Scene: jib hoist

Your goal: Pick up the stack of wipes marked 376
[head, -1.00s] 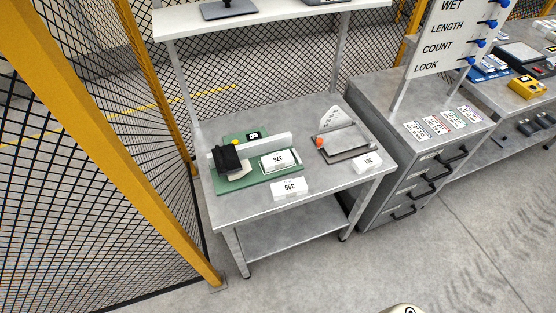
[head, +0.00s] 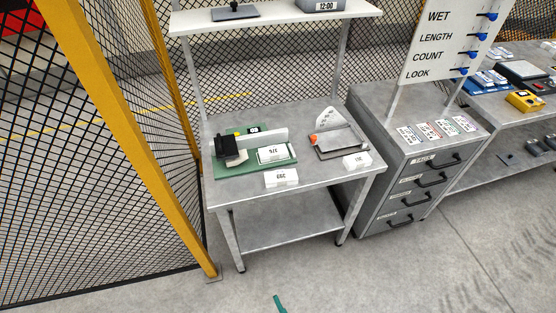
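The white stack marked 376 (head: 272,155) lies on the green board (head: 232,171) on the grey bench, in front of a light upright bar (head: 262,138). A black clamp-like piece (head: 228,146) stands to its left on the same board. Another white stack (head: 281,178), its number hard to read, lies in front of the board near the bench's front edge. A third white stack (head: 357,161) lies at the right. A small teal piece (head: 279,304) shows at the bottom edge and may be part of my gripper. No open or shut state shows, and nothing touches the 376 stack.
A tray-like fixture (head: 339,141) with an orange knob stands on the bench's right. A shelf (head: 275,16) spans above the bench's back. A drawer cabinet (head: 415,165) stands right of the bench. A yellow post (head: 130,140) with mesh fence closes the left. Floor in front is clear.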

